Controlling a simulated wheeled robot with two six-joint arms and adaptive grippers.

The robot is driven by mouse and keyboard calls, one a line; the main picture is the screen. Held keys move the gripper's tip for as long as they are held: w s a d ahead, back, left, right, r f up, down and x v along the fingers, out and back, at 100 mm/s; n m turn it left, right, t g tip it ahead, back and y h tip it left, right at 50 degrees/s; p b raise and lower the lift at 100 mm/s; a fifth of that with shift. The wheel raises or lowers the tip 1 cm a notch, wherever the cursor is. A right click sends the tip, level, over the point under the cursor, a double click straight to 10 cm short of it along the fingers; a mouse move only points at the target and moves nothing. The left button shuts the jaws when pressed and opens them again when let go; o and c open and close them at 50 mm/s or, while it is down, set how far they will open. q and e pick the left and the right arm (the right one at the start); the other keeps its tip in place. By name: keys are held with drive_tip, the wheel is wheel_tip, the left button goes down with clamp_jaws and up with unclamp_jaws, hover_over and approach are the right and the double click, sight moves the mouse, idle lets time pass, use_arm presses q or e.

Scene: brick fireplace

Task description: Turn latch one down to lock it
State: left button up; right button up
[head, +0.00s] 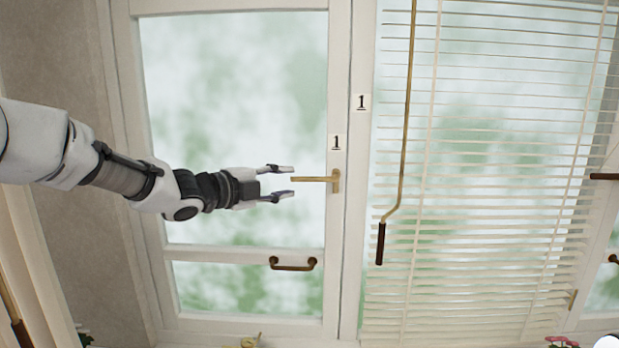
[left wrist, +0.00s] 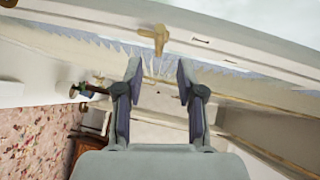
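The brass latch (head: 318,180) is on the window frame's right stile, just below a label reading 1. Its handle points left, level, in the head view. My left gripper (head: 292,181) is open, with its two fingers above and below the free end of the handle. I cannot tell whether either finger touches it. In the left wrist view the latch (left wrist: 153,38) shows beyond the open fingertips (left wrist: 157,70), with nothing held between them. My right gripper is not in view.
A brown pull handle (head: 292,267) sits lower on the same window (head: 232,120). White blinds (head: 480,170) and a brass rod with a dark grip (head: 380,243) hang to the right. Flowers (head: 562,342) show at the bottom edge. A second label 1 (head: 361,102) is on the neighbouring post.

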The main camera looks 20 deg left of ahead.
sight(307, 180)
use_arm(q)
drive_tip(key=p+x, duration=0.3)
drive_tip(key=x, duration=0.4)
drive_tip(key=shift+w, duration=0.2)
drive_tip(key=shift+w+d+f, duration=0.15)
drive_tip(key=shift+w+d, duration=0.15)
drive_tip(key=shift+w, duration=0.05)
drive_tip(key=shift+s+a, duration=0.1)
clamp_jaws()
